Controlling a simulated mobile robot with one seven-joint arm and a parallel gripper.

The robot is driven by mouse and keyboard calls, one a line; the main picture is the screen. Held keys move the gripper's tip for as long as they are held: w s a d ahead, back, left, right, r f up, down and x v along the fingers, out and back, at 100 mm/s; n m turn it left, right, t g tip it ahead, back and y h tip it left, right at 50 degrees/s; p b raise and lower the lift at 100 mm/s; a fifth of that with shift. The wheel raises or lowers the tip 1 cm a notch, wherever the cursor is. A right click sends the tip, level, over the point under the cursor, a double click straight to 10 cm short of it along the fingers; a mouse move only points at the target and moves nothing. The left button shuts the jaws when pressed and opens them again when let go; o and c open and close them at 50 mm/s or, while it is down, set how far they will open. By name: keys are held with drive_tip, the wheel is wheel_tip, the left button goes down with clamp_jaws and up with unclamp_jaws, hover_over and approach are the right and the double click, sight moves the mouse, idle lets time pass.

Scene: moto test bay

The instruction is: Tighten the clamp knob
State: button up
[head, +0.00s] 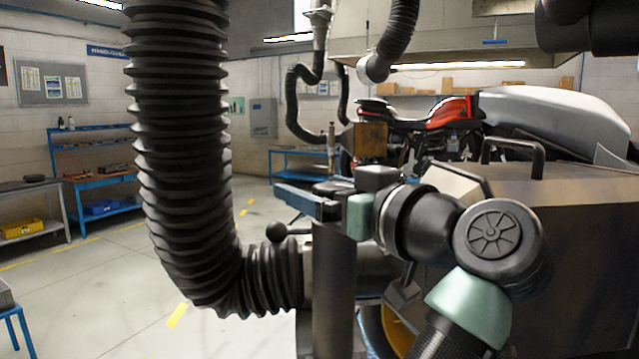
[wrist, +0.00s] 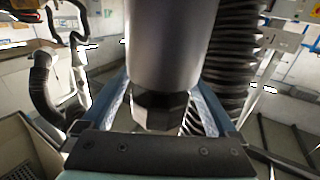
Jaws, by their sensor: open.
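My gripper (head: 308,200) reaches left over the top of an upright grey post (head: 333,275) in the head view. A black ball knob (head: 277,231) on a short rod stands out left of the post, below my fingers. In the wrist view my gripper (wrist: 158,92) has its blue fingers apart. A grey cylinder (wrist: 162,45) ending in a dark faceted piece (wrist: 158,110) shows between them. I cannot tell whether this faceted piece is the clamp knob, or whether either finger touches it. The fingertips are partly hidden behind the cylinder.
A thick ribbed black hose (head: 185,150) hangs close left of my gripper and bends to the post. A large metal housing (head: 560,225) with a black handle (head: 515,152) stands at right. A red motorcycle (head: 445,115) is behind. The floor (head: 110,290) at left is mostly clear.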

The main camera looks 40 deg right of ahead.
drive_tip(key=shift+c, duration=0.3)
drive_tip(key=c, duration=1.3)
